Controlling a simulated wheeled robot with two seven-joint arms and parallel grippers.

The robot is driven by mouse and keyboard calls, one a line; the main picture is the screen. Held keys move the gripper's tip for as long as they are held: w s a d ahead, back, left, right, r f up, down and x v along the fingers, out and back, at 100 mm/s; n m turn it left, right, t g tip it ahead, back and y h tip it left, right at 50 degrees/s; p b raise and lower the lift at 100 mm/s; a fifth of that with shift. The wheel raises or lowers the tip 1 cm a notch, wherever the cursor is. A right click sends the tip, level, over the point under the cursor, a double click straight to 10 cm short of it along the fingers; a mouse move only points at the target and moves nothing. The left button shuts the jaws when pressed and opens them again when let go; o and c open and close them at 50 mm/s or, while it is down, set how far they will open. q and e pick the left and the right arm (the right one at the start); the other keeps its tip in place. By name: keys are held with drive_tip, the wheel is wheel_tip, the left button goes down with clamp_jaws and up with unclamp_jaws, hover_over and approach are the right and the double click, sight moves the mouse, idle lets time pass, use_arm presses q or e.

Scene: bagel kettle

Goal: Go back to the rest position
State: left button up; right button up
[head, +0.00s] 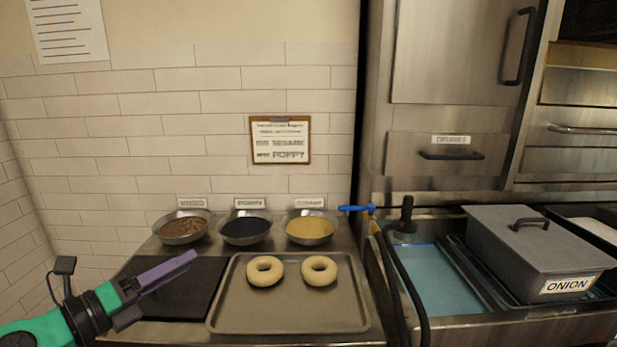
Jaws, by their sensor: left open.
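My left gripper (168,272) comes in from the lower left. Its purple fingers point right and a little up, above a dark board (185,295). It looks empty and touches nothing that I can make out. The two fingers overlap in this view, so the gap between them is hard to see. My right gripper is not in view.
A metal tray (290,318) holds two bagels, a left one (252,279) and a right one (333,279). Three labelled topping bowls (310,229) stand behind. A kettle with water (445,285) and a grey lidded box (540,258) marked ONION are at right.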

use_arm(q)
drive_tip(key=a+r+n+t+y, duration=0.1)
drive_tip(key=a+n+t+y, duration=0.5)
drive_tip(key=n, duration=0.7)
drive_tip(key=s+a+f+n+g+y, duration=0.2)
drive_tip(key=a+f+n+g+y, duration=0.35)
drive_tip(key=f+n+y, duration=0.55)
drive_tip(key=s+d+f+n+g+h, duration=0.25)
drive_tip(key=s+d+f+g, duration=0.2)
drive_tip(key=f, duration=0.35)
drive_tip(key=s+d+f+n+g+h, duration=0.2)
drive_tip(key=s+d+f+g+h, duration=0.15)
drive_tip(key=s+f, duration=0.3)
drive_tip(key=s+d+f+n+g+h, duration=0.2)
drive_tip(key=s+d+f+g, duration=0.25)
drive_tip(key=f, duration=0.35)
drive_tip(key=s+a+f, duration=0.1)
drive_tip(key=s+f, duration=0.1)
drive_tip(key=f, duration=1)
drive_tip(key=s+f, duration=0.3)
drive_tip(key=f, duration=0.9)
drive_tip(key=s+a+f+g+p, duration=0.1)
drive_tip(key=s+a+f, duration=0.2)
drive_tip(key=s+f, duration=0.8)
drive_tip(key=s, duration=0.3)
drive_tip(key=shift+s+m+g, duration=0.25)
drive_tip(key=shift+m+g, duration=0.05)
drive_tip(key=shift+m, duration=0.05)
drive_tip(key=shift+f, duration=0.1)
